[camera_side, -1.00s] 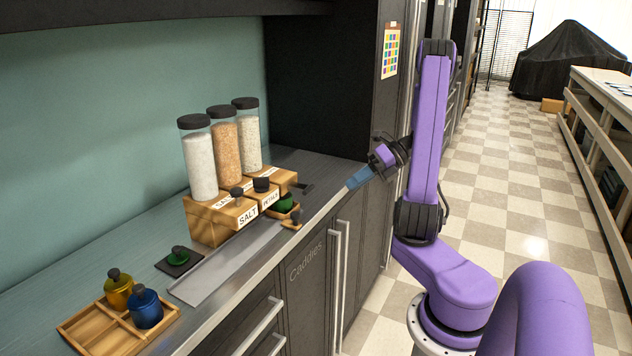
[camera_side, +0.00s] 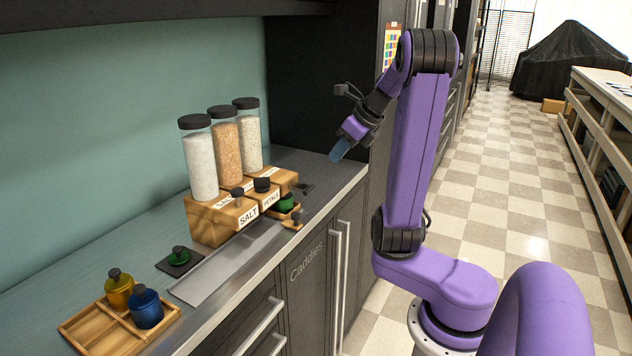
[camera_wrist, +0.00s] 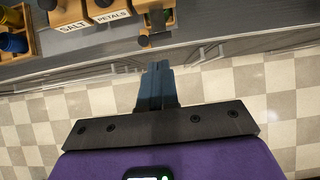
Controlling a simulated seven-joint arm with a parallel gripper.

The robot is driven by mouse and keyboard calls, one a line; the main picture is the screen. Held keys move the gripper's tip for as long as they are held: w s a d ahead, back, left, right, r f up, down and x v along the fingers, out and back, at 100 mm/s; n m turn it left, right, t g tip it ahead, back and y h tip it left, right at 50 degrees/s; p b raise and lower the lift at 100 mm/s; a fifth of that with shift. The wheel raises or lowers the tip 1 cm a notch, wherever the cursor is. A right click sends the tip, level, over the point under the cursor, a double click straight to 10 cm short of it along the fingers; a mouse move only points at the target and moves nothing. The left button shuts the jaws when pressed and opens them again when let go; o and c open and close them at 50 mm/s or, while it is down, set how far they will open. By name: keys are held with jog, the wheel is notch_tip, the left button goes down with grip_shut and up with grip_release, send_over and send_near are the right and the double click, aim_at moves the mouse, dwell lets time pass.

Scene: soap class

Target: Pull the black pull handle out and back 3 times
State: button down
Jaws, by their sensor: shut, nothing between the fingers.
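The black pull handle (camera_side: 306,188) sticks out at the right end of the wooden dispenser block (camera_side: 212,222), which carries SALT and PETALS labels. What looks like the same handle shows at the top of the wrist view (camera_wrist: 158,17). My gripper (camera_side: 339,153) is shut and empty, above and to the right of the handle, near the counter's front edge and apart from it. In the wrist view its blue fingers (camera_wrist: 157,72) are together, pointing toward the counter. A green jar (camera_side: 285,203) sits under the block, partly hidden, beside a small wooden piece with a dark knob (camera_side: 296,216).
Three filled jars with black lids (camera_side: 226,140) stand on the block. A wooden tray (camera_side: 75,328) holds yellow (camera_side: 119,292) and blue (camera_side: 146,310) jars. A dark cabinet wall (camera_side: 310,90) stands behind.

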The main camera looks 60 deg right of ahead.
send_near(296, 185)
jog(key=f, duration=0.5)
jog(key=shift+s+f, duration=0.2)
jog(key=shift+f, duration=0.1)
jog(key=shift+w+r, duration=0.1)
jog(key=shift+w, duration=1.85)
jog(key=shift+r, duration=0.15)
